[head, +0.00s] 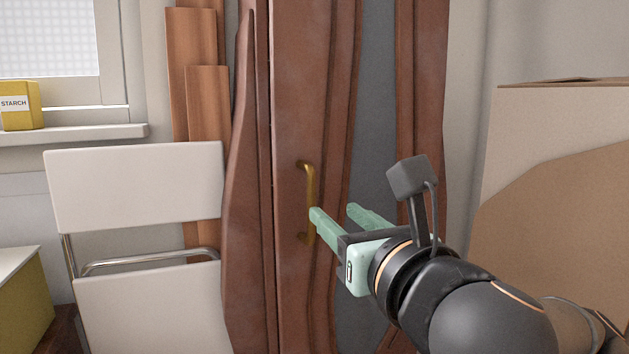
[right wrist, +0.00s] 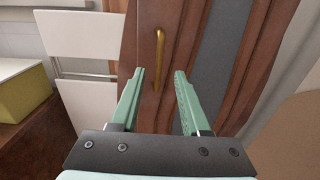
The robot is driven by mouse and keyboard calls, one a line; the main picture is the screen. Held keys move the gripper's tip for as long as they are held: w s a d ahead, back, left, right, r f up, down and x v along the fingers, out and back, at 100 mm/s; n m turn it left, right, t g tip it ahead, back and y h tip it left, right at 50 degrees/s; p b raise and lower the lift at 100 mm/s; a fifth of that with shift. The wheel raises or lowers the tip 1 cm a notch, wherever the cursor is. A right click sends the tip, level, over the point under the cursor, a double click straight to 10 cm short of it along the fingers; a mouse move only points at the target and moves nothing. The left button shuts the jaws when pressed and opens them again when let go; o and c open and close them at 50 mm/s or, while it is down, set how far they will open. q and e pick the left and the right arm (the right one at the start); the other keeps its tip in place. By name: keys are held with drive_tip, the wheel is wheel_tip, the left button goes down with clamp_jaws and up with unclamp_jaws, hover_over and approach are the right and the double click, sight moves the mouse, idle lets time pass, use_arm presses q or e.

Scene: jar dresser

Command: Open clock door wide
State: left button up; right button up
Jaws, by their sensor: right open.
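The clock is a tall dark reddish-brown wooden case with a door (head: 289,120) that has a grey panel (head: 374,100) in it. A brass handle (head: 309,185) stands upright on the left side of the door. It also shows in the right wrist view (right wrist: 158,58). The door looks closed. My right gripper (head: 334,210) is open, with pale green fingers pointing at the door. One finger overlaps the lower part of the handle in the head view. In the right wrist view the handle lies beyond the fingertips, and nothing is between the fingers. My left gripper is not in view.
A white folding chair (head: 140,190) stands left of the clock. Wooden boards (head: 207,110) lean behind it. A large cardboard box (head: 560,200) stands at the right. A yellow starch box (head: 20,105) sits on the windowsill, and an olive-yellow box (head: 22,305) is at lower left.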

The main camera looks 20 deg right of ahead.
sight(313, 194)
drive_tip(key=w+p, duration=0.4)
drive_tip(key=p, duration=0.4)
drive_tip(key=shift+w+r, duration=0.15)
drive_tip(key=shift+w, duration=0.25)
drive_tip(key=w, duration=0.3)
drive_tip(key=shift+w+f, duration=0.2)
drive_tip(key=shift+w, duration=0.65)
clamp_jaws()
